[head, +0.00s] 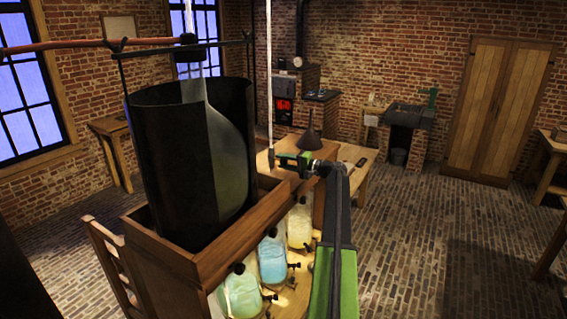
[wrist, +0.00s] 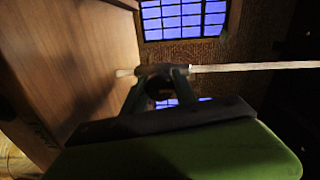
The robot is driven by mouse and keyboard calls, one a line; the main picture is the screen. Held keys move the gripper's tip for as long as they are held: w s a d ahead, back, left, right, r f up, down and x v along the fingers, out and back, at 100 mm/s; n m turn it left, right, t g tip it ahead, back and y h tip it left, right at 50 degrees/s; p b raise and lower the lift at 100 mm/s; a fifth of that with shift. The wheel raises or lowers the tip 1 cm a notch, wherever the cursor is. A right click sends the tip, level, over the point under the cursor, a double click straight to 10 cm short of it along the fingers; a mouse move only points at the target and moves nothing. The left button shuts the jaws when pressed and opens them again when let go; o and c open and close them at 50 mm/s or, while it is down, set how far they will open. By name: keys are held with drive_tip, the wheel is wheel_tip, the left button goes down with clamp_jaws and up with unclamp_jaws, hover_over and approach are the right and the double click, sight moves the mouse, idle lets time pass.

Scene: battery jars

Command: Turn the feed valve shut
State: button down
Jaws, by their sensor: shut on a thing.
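In the head view my gripper (head: 281,161) is at the lower end of the pale hanging tube (head: 269,70), above the back of the wooden box. The valve is too small there to read its handle's angle.
Glass jars with pale blue (head: 272,255), greenish (head: 240,292) and yellowish (head: 300,225) liquid stand below my arm. A tall black open cylinder (head: 165,165) holding a large glass vessel is at left. A dark funnel (head: 308,141) stands on the wooden table behind. Brick floor is clear at right.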

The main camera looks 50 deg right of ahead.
drive_tip(key=c, duration=1)
unclamp_jaws()
drive_tip(key=shift+o, duration=0.2)
drive_tip(key=shift+s, duration=0.15)
drive_tip(key=p+v, duration=0.1)
drive_tip(key=v, duration=1.6)
drive_tip(key=shift+s, duration=0.15)
